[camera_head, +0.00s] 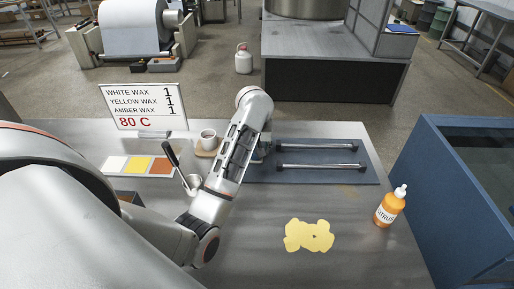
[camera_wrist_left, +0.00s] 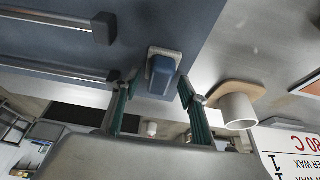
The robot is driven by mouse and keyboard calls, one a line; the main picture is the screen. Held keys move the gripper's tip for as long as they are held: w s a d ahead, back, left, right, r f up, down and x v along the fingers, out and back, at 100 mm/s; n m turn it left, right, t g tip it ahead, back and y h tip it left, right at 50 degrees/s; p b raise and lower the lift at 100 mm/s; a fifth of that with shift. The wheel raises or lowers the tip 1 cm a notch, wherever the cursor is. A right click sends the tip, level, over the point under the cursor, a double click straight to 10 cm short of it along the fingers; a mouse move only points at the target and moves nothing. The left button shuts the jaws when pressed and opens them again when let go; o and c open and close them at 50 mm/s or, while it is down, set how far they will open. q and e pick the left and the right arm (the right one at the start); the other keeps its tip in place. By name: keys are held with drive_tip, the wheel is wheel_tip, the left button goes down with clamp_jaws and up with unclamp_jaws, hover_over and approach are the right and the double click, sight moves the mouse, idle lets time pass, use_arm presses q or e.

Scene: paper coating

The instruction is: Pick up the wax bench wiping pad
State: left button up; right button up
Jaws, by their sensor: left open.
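The wiping pad (camera_wrist_left: 163,73), a blue block on a pale grey base, lies at the edge of the dark blue mat in the left wrist view. My left gripper (camera_wrist_left: 156,79) is open, its two teal-lined fingers pointing toward the pad with the blue block between their tips. I cannot tell whether the fingers touch it. In the head view my left gripper (camera_head: 260,148) is mostly hidden behind my own arm, at the left edge of the mat (camera_head: 310,158), and the pad is not clearly visible there. My right gripper is not in view.
A white cup (camera_head: 208,138) on a wooden coaster stands left of the gripper. A dark-handled pot (camera_head: 191,184) is close to my forearm. Two metal bars (camera_head: 320,167) lie on the mat. A yellow wax patch (camera_head: 309,236) and an orange bottle (camera_head: 390,207) are at the right.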

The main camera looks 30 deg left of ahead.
use_arm(q)
drive_tip(key=shift+w+a+f, duration=0.15)
drive_tip(key=shift+w+f, duration=0.05)
drive_tip(key=shift+f, duration=0.2)
drive_tip(key=shift+s+r, duration=0.1)
drive_tip(key=c, duration=1.2)
